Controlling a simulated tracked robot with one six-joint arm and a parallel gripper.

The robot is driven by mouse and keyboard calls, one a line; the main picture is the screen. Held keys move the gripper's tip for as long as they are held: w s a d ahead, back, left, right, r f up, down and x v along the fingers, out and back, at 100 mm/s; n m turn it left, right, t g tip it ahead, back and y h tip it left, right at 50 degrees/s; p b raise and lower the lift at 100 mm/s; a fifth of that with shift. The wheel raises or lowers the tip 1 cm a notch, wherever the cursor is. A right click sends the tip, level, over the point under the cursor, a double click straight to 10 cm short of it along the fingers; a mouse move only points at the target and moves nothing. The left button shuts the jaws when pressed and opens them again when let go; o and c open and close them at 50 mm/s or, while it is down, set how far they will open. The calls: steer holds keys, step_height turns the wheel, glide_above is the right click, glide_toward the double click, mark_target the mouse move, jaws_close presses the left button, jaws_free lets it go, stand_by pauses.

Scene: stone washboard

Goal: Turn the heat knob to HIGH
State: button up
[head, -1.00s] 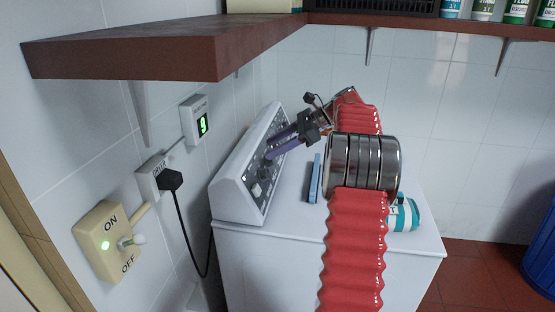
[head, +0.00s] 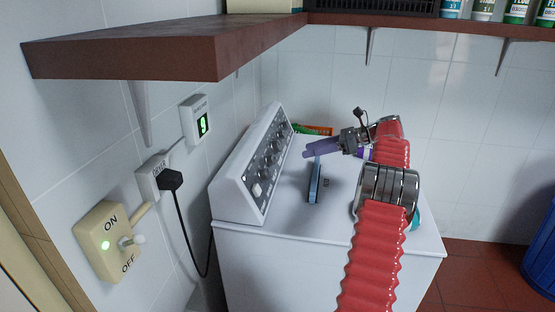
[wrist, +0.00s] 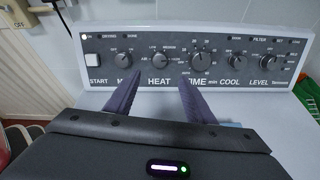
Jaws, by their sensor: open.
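The heat knob (wrist: 160,58) is a dark round knob on the grey control panel (wrist: 98,45), above the word HEAT in the wrist view. LOW and MEDIUM are printed around it, with AIR at its left. I cannot surely read its pointer. My gripper (wrist: 160,88) has two purple fingers spread apart below the knob in the picture, with nothing between them. In the head view my gripper (head: 306,151) hangs above the white machine top, right of the panel and clear of it.
Other knobs, including the larger time knob (wrist: 201,57), sit beside the heat knob. A blue flat object (head: 315,180) stands on the machine top (head: 290,215). A brown shelf (head: 130,55) overhangs at left. A black cord (head: 186,220) hangs by the wall.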

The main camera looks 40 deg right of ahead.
mark_target(274, 159)
steer(key=x, duration=1.3)
steer(key=shift+w+a+f, duration=0.15)
steer(key=shift+w+a, duration=0.05)
steer(key=shift+w, duration=0.05)
steer(key=shift+c, duration=0.3)
steer(key=c, duration=1)
steer(key=shift+d+m, duration=0.1)
steer(key=shift+m, duration=0.2)
steer(key=o, duration=1.1)
steer(key=shift+c, duration=0.2)
steer(key=shift+s, duration=0.1)
